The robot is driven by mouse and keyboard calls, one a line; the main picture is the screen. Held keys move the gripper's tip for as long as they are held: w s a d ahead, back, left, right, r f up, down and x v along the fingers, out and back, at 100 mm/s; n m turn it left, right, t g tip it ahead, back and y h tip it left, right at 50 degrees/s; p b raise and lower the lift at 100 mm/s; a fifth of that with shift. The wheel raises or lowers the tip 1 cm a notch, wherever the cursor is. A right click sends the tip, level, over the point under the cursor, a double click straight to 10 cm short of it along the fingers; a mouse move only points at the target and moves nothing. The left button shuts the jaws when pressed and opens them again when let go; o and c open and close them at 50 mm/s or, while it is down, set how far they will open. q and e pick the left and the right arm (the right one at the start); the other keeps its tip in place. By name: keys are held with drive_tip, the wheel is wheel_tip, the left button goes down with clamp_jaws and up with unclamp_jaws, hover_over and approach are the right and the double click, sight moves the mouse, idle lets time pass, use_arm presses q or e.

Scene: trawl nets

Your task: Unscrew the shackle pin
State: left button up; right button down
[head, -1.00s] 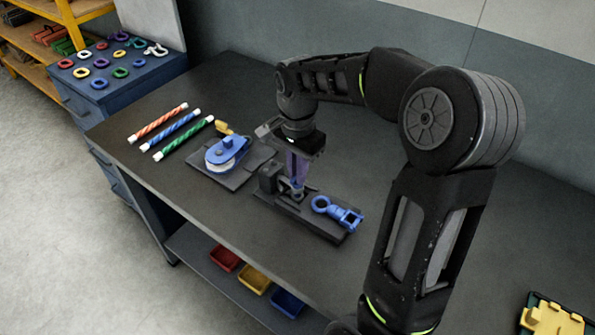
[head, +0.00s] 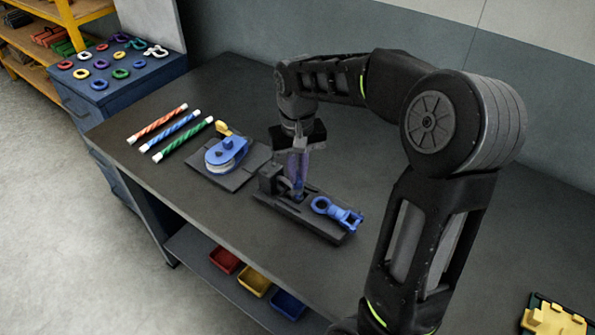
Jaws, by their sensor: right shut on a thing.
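A dark fixture plate (head: 318,227) lies on the workbench with a black block (head: 268,178) at its left end. A blue swivel-like fitting (head: 338,212) with a ring lies on the plate's right part. My right gripper (head: 298,184) points straight down at the block's right side, its fingers shut on a small part at the plate. That part is mostly hidden by the fingers; it is where the shackle and its pin seem to be, but I cannot make out the pin clearly. My left gripper is not in view.
A blue pulley block (head: 226,152) with a yellow piece sits on a dark plate to the left. Three striped rods (head: 172,131) lie farther left. Coloured bins (head: 255,279) are on the shelf below. The bench behind my right arm is clear.

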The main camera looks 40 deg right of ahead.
drive_tip(key=n, duration=0.4)
drive_tip(key=shift+s+a+f+n, duration=0.1)
drive_tip(key=shift+s+f+n, duration=0.1)
drive_tip(key=shift+n, duration=0.1)
drive_tip(key=n, duration=0.3)
drive_tip(key=shift+n, duration=0.4)
drive_tip(key=n, duration=1)
drive_tip(key=shift+n, duration=0.4)
drive_tip(key=n, duration=0.4)
drive_tip(key=shift+p, duration=0.3)
drive_tip(key=n, duration=0.5)
drive_tip(key=shift+n+p, duration=0.4)
drive_tip(key=shift+n, duration=1.4)
